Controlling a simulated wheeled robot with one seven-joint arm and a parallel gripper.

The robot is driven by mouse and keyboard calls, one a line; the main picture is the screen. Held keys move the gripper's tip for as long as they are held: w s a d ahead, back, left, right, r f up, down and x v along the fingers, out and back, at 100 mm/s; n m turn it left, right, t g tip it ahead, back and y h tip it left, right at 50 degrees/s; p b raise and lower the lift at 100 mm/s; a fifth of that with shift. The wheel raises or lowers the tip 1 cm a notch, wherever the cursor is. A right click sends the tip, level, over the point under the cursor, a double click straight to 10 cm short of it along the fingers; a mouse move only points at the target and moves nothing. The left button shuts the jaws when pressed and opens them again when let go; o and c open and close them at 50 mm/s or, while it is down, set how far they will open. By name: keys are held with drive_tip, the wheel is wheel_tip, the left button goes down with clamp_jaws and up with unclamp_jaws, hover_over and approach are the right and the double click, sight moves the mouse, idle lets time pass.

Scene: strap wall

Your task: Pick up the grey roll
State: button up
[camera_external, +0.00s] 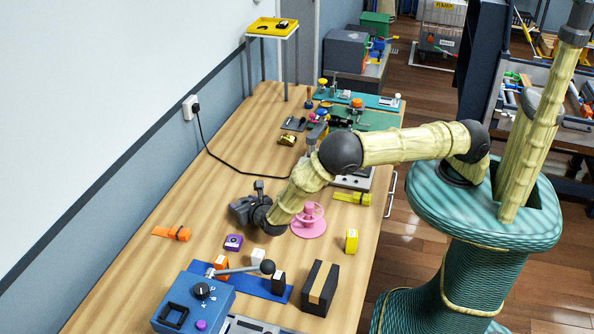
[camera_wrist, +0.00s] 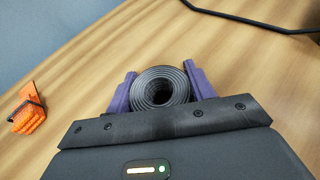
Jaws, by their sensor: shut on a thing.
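The grey roll (camera_wrist: 163,88) is a tightly wound dark grey coil, seen end-on in the wrist view with a dark hole at its centre. The two purple fingers of my gripper (camera_wrist: 161,93) stand on either side of it and are shut on it. In the external view my gripper (camera_external: 243,209) is over the left part of the wooden table. The roll cannot be made out clearly from the gripper there. I cannot tell whether the roll touches the table.
An orange strap roll (camera_external: 179,233) lies to the left; it also shows in the wrist view (camera_wrist: 28,112). A purple roll (camera_external: 233,242), a pink stand (camera_external: 308,218), a yellow roll (camera_external: 351,241) and a dark box (camera_external: 319,287) are nearby. A black cable (camera_external: 224,157) runs across the table.

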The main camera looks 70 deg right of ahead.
sight(243, 201)
drive_tip(key=shift+r, duration=0.15)
wheel_tip(243, 201, up, 10)
drive_tip(key=shift+f+b, duration=0.1)
drive_tip(key=shift+b, duration=1)
